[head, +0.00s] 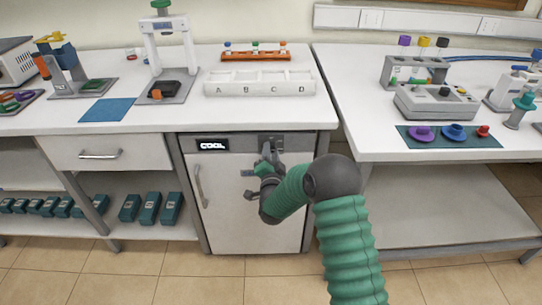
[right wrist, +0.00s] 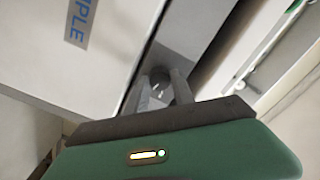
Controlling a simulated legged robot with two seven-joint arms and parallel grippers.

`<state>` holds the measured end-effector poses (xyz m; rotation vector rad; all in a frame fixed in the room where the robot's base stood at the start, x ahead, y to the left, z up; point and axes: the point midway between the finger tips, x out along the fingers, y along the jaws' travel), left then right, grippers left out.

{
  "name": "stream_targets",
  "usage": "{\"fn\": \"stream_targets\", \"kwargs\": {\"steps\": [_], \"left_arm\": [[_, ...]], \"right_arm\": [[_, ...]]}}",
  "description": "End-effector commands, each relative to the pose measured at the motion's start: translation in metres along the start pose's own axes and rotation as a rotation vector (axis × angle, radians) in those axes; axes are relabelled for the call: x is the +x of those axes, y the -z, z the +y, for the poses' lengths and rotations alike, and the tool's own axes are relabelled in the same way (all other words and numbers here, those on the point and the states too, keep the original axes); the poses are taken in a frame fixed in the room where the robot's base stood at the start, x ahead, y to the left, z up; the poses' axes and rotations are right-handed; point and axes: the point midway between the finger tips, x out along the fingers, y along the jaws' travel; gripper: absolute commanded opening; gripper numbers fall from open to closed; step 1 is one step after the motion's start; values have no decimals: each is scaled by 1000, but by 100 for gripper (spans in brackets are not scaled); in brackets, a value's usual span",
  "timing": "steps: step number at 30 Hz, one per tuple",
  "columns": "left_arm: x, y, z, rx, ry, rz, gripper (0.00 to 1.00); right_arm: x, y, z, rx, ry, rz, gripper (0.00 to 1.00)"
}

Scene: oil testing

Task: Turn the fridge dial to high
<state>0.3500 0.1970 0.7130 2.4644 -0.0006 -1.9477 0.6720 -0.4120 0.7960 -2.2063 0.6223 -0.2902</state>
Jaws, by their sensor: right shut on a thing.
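The white fridge (head: 227,215) stands under the left bench, with a grey top strip that bears a "COOL" display (head: 212,145). My right gripper (head: 267,152) reaches the right part of that strip and is shut on the fridge dial. In the right wrist view the fingers (right wrist: 163,88) point at a grey plate (right wrist: 178,62) on the fridge front, with small light marks between the fingertips. The dial itself is mostly hidden by the fingers, and its setting cannot be read. My left gripper is not in view.
The fridge handle (head: 201,187) is on the door's left. A drawer (head: 120,153) and a shelf with several teal boxes (head: 150,208) are to the left. The right table (head: 440,140) stands beside a narrow gap. The floor in front is clear.

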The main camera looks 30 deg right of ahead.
Motion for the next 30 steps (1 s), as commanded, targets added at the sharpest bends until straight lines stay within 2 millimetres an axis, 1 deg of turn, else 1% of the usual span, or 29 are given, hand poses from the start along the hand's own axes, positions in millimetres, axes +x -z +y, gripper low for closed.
{"fn": "stream_targets", "kwargs": {"steps": [1,10,16,27,28,30], "left_arm": [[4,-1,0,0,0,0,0],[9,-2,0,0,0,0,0],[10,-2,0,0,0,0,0],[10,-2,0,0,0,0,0],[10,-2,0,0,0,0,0],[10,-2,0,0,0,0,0]], "right_arm": [[0,-4,2,31,-1,-6,0],[0,-3,0,164,0,-6,0],[0,-3,-1,195,0,-6,0],[0,-3,-1,198,0,-7,0],[0,-3,-1,198,1,-7,31],[0,-2,-1,197,1,-6,40]]}}
